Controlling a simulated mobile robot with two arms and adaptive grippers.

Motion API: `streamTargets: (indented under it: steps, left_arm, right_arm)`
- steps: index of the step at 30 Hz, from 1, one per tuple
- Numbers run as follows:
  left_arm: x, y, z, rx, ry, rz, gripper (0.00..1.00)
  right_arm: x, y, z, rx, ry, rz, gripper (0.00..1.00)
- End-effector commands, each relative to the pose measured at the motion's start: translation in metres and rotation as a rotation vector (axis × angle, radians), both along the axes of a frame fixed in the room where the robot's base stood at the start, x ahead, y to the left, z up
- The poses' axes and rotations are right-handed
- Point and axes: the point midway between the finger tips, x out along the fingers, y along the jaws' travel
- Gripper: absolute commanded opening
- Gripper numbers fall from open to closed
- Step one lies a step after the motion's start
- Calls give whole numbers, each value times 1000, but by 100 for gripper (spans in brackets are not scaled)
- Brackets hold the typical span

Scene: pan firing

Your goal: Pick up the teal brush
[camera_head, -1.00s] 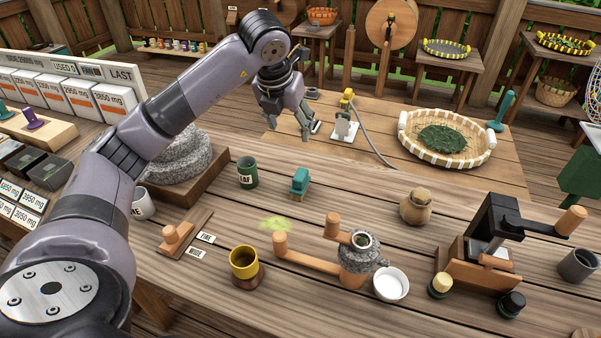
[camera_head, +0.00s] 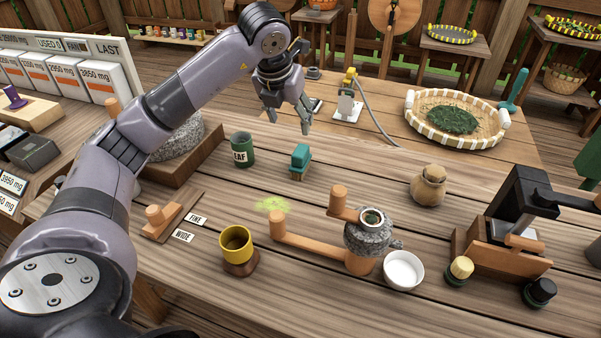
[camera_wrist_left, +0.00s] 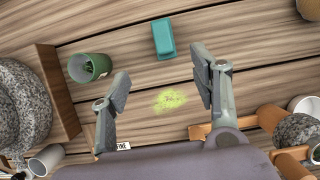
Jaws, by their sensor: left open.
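The teal brush (camera_head: 300,158), a small teal block on a wooden-looking lower part, stands on the wooden table right of the green cup. In the left wrist view the brush (camera_wrist_left: 164,39) shows from above, near the top centre. My left gripper (camera_head: 289,124) is open and empty, raised above the table and beyond the brush in the head view. In the left wrist view its two fingers (camera_wrist_left: 160,68) are spread wide, with the brush ahead of the gap and not touched. My right gripper is not in view.
A green cup (camera_head: 242,150) stands left of the brush. Green powder (camera_head: 272,204) lies on the near side. A stone mill (camera_head: 368,238), white bowl (camera_head: 403,270) and yellow cup (camera_head: 236,244) stand nearer. A round basket (camera_head: 420,127) is at the back right. Bare table surrounds the brush.

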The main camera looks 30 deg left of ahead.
Motion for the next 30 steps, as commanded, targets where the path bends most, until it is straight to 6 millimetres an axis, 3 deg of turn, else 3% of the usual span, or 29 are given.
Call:
streamTargets:
  steps: [1,3,8,21,30]
  left_arm:
    - [0,0,-11,0,-1,0,57]
    - [1,0,-15,0,0,0,57]
    - [8,2,-33,0,4,1,57]
    - [41,9,-114,-1,3,1,57]
    - [52,10,-134,0,3,0,57]
  right_arm:
    - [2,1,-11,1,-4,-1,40]
    - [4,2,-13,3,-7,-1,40]
    - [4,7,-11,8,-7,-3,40]
    - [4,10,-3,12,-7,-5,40]
    - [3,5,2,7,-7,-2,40]
